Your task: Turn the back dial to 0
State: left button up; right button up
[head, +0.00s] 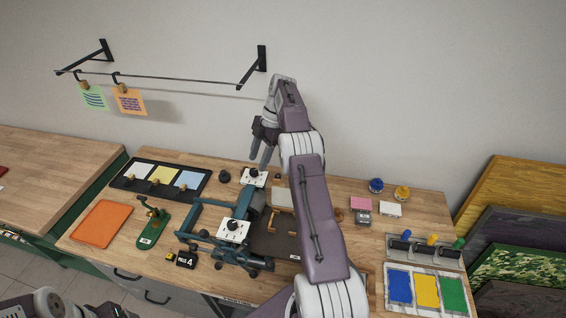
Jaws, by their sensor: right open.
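The back dial (254,174) is a black knob on a white plate near the rear of the wooden bench. My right gripper (259,162) points down just above and behind it, open and apart from it as far as I can tell. The dial's marks are too small to read. A second dial (233,226) with a black knob on a white plate sits nearer the front, on the teal frame. My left gripper (103,308) shows only partly at the lower left edge, and its jaws cannot be made out.
A teal press-like frame (208,221) stands mid-bench beside my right arm. An orange tray (103,223), a green stand (152,226) and a black tray of coloured cards (131,178) lie left. Paint pads (426,291) lie right. A rail (165,77) with hanging notes crosses the wall.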

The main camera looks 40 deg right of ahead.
pick_arm(q)
notch_tip(320, 180, down, 5)
jog(key=b, duration=0.3)
jog(key=shift+f, duration=0.1)
pick_arm(e)
jog(key=s+d+r, duration=0.4)
jog(key=s+r, duration=0.1)
jog(key=s, duration=0.3)
jog(key=shift+s+d+r, duration=0.25)
jog(key=shift+s+r, duration=0.1)
jog(key=shift+r, duration=0.05)
